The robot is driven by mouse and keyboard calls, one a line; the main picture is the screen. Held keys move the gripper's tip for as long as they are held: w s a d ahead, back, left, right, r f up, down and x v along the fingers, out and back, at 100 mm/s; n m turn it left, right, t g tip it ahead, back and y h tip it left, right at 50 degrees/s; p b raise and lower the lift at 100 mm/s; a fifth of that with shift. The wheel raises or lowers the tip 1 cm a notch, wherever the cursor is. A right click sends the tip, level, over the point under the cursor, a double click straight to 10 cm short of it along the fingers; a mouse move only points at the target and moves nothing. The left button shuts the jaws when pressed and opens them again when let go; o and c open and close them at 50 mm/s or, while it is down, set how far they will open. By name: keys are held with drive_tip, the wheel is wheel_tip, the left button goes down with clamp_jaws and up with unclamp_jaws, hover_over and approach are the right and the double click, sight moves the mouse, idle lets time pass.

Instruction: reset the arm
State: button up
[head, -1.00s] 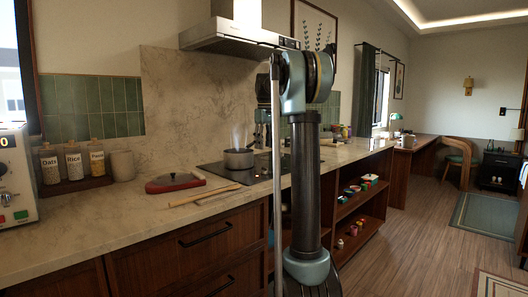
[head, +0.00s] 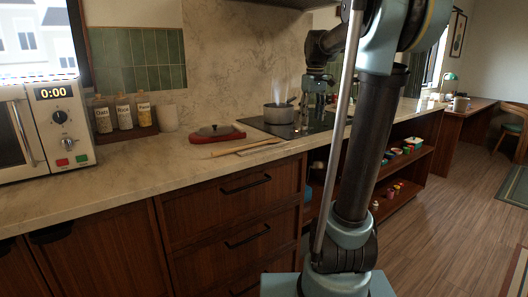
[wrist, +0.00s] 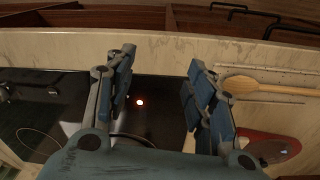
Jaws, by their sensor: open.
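My gripper (wrist: 158,95) shows large in the wrist view. Its two blue-padded fingers are wide apart with nothing between them. Behind the gap lie the black cooktop (wrist: 155,120) with a small bright spot and the pale counter edge. In the head view my arm rises at the right and bends over towards the cooktop (head: 262,125). The gripper (head: 310,118) hangs there beside the steaming pot (head: 279,113), small and partly dark, and I cannot tell its exact gap to the pot.
Jars (head: 124,113) and a microwave (head: 45,130) stand further left. Open shelves (head: 400,160) hold small items.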

drive_tip(key=s+f+m+t, duration=0.1)
drive_tip(key=s+f+m, duration=0.4)
drive_tip(key=s+f, duration=2.2)
drive_tip(key=shift+s+t, duration=0.3)
drive_tip(key=shift+s, duration=0.9)
drive_tip(key=shift+w+f, duration=0.2)
drive_tip(key=shift+w, duration=0.25)
